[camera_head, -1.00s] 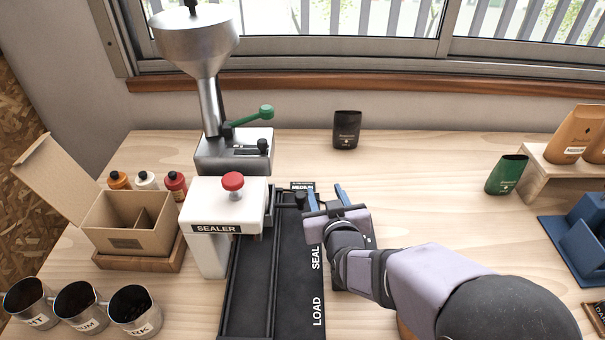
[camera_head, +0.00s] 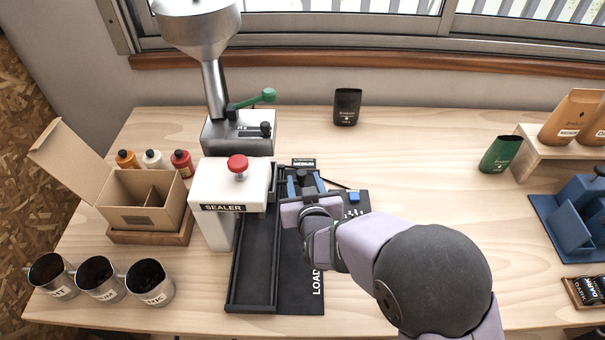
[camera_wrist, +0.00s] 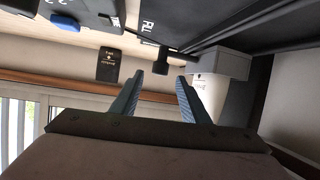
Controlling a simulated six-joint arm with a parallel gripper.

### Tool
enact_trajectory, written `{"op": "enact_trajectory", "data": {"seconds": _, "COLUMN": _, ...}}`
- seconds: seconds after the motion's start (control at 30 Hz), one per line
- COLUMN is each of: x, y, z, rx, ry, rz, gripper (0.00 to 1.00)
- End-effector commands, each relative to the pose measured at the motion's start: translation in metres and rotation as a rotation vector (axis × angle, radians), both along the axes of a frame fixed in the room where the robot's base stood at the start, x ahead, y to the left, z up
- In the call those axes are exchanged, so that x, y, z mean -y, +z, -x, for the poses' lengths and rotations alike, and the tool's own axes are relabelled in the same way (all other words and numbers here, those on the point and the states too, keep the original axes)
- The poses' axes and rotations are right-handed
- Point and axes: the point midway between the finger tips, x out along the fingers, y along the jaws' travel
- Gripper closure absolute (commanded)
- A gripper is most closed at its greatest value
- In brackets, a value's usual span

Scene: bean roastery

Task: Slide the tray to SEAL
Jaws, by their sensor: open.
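A long black track (camera_head: 236,285) runs along the table beside the white sealer (camera_head: 207,190). Its label strip shows LOAD (camera_head: 317,282); my arm covers the SEAL mark. A dark knob (camera_head: 303,176) stands at the track's far end, and the black knob also shows in the wrist view (camera_wrist: 161,68). The tray's own outline is hard to tell from the dark track. My gripper (camera_head: 305,184) is open, with blue fingers on either side of the knob. In the wrist view my gripper (camera_wrist: 161,78) has the knob between its fingertips, with gaps visible.
A steel hopper machine with a green lever (camera_head: 262,97) stands behind the sealer. A cardboard box (camera_head: 145,218), bottles and several steel cups (camera_head: 152,283) are at left. A dark pad with a blue block (camera_head: 353,196) lies right of my gripper.

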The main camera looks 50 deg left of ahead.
Motion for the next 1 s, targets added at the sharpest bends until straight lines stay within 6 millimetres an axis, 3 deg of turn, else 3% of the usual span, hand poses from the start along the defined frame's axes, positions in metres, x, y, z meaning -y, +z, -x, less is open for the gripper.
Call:
{"op": "enact_trajectory", "data": {"seconds": 0.3, "x": -0.021, "y": -0.011, "z": -0.016, "rx": -0.001, "ry": 0.0, "rz": 0.001, "gripper": 0.59}}
{"op": "enact_trajectory", "data": {"seconds": 0.7, "x": -0.025, "y": -0.013, "z": -0.019, "rx": -0.001, "ry": 0.0, "rz": 0.001, "gripper": 0.59}}
{"op": "enact_trajectory", "data": {"seconds": 0.9, "x": -0.025, "y": -0.013, "z": -0.019, "rx": -0.001, "ry": 0.0, "rz": 0.001, "gripper": 1.0}}
{"op": "enact_trajectory", "data": {"seconds": 1.0, "x": -0.025, "y": -0.013, "z": -0.019, "rx": -0.001, "ry": 0.0, "rz": 0.001, "gripper": 1.0}}
